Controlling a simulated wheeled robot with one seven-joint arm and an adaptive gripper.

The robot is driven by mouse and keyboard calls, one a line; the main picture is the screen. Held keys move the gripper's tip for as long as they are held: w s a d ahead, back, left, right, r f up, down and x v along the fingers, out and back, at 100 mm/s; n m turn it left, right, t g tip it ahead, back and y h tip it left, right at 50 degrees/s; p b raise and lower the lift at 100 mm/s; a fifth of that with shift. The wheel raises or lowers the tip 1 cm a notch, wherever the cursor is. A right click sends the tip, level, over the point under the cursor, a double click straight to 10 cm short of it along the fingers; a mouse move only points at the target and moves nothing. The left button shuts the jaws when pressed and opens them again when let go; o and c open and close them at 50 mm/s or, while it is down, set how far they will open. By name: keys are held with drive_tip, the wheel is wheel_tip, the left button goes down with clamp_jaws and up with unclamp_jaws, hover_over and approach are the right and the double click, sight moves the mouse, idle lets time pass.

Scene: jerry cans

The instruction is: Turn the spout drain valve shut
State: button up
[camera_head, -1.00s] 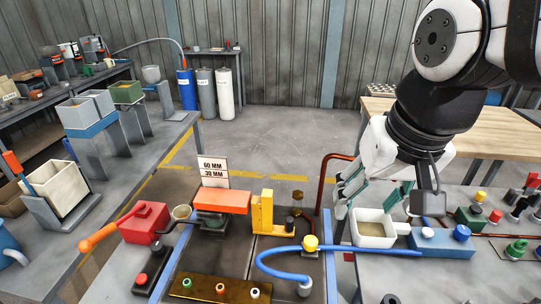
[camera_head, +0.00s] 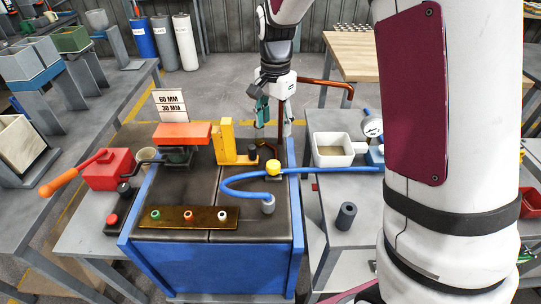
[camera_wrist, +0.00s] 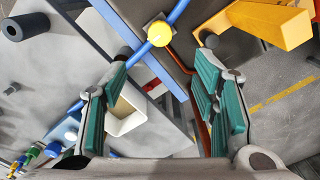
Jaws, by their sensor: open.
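A round yellow knob (camera_head: 273,167) sits on a blue hose (camera_head: 330,170) at the right edge of the dark-topped blue bench; I take it for the drain valve, though no label shows this. My gripper (camera_head: 270,120) is beyond the knob, at the far right corner of the bench, pointing down and empty. In the wrist view, the yellow knob (camera_wrist: 159,33) shows between and beyond the open green-padded fingers (camera_wrist: 165,62), apart from them. The knob's exact turn position cannot be told.
A yellow bracket (camera_head: 228,145) and a dark knob (camera_head: 253,152) stand left of the gripper. A copper pipe (camera_head: 325,84) rises behind it. A white bin (camera_head: 332,150) sits on the right table. A red box with an orange lever (camera_head: 75,175) stands at left.

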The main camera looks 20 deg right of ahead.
sight(274, 163)
wheel_tip(274, 163, down, 14)
drive_tip(key=shift+r+b, duration=0.1)
drive_tip(key=shift+b, duration=0.3)
drive_tip(key=c, duration=1.2)
